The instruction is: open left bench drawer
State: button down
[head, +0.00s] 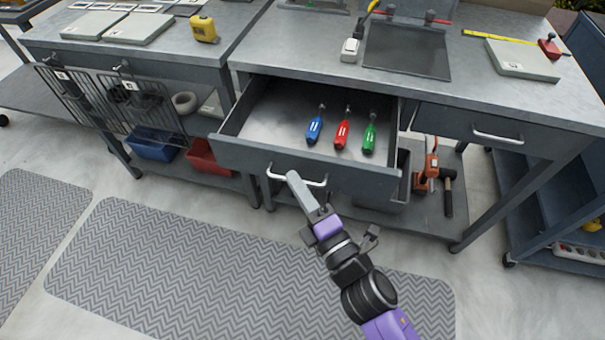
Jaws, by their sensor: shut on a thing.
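The left bench drawer (262,152) stands pulled out from the grey bench, its inside in view from above. A blue screwdriver (314,129), a red one (342,134) and a green one (369,138) lie on its floor toward the right. A white bar handle (277,175) is on the drawer front. My gripper (296,180) reaches up from the lower right and is shut on this handle, hiding its middle part. The fingertips themselves are small and partly hard to make out.
The right bench drawer (480,128) is shut. A lower shelf (425,212) holds an orange tool (428,165) and a hammer (447,192). A blue bin (152,146) and a red bin (207,160) sit at left. A grey patterned mat (180,262) covers clear floor in front.

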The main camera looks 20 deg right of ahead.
jog(key=shift+s+a+f, duration=0.1)
jog(key=shift+s+a, duration=0.2)
jog(key=shift+s, duration=0.25)
jog(key=c, duration=1.5)
grip_release()
jog(key=b+v, duration=0.1)
jog(key=v, duration=0.6)
jog(key=shift+s, duration=0.4)
